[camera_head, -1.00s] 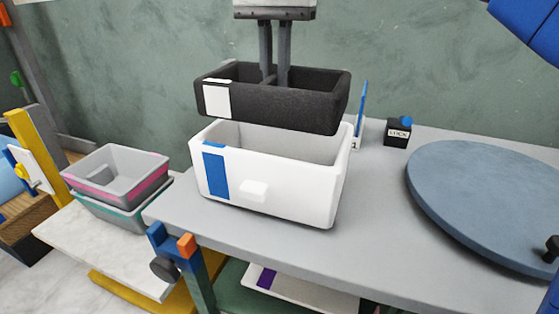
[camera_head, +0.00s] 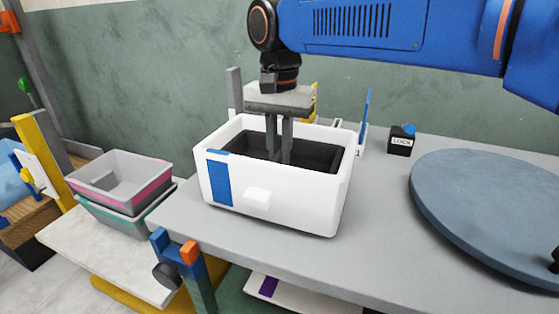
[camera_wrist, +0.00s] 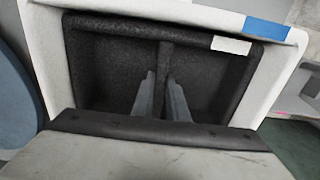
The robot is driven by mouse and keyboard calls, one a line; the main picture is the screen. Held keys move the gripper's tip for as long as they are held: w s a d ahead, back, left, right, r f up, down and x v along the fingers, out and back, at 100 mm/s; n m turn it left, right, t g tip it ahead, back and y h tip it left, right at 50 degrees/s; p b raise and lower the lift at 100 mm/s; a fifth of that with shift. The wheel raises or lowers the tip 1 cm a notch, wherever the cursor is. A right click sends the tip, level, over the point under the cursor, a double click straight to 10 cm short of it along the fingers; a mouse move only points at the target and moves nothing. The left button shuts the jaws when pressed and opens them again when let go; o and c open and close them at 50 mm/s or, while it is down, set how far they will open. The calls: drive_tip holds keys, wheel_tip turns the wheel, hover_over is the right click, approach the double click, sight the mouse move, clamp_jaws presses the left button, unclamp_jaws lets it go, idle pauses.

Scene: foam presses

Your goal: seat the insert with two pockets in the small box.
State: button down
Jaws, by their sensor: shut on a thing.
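The small box (camera_head: 290,205) is white with a blue strip on its front left and stands on the grey table. The dark foam insert with two pockets (camera_head: 318,155) is down inside it, below the box rim. In the wrist view the insert (camera_wrist: 110,70) shows a pocket on each side of a middle wall and a white label on its rim; the box rim (camera_wrist: 180,12) surrounds it. My gripper (camera_head: 279,155) reaches down into the box, shut on the middle wall; it also shows in the wrist view (camera_wrist: 160,105). The insert's underside is hidden.
A round blue-grey disc (camera_head: 490,210) lies at the right of the table. A black lock block (camera_head: 402,141) and a thin blue upright (camera_head: 365,115) stand behind. Stacked grey trays (camera_head: 120,180) sit on a lower surface at left.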

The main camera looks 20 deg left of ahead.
sight(279, 153)
drive_tip(key=shift+f, duration=1)
drive_tip(key=shift+f, duration=0.1)
drive_tip(key=c, duration=1.7)
unclamp_jaws()
drive_tip(key=shift+c, duration=0.2)
wheel_tip(279, 153, up, 12)
drive_tip(key=shift+r, duration=0.15)
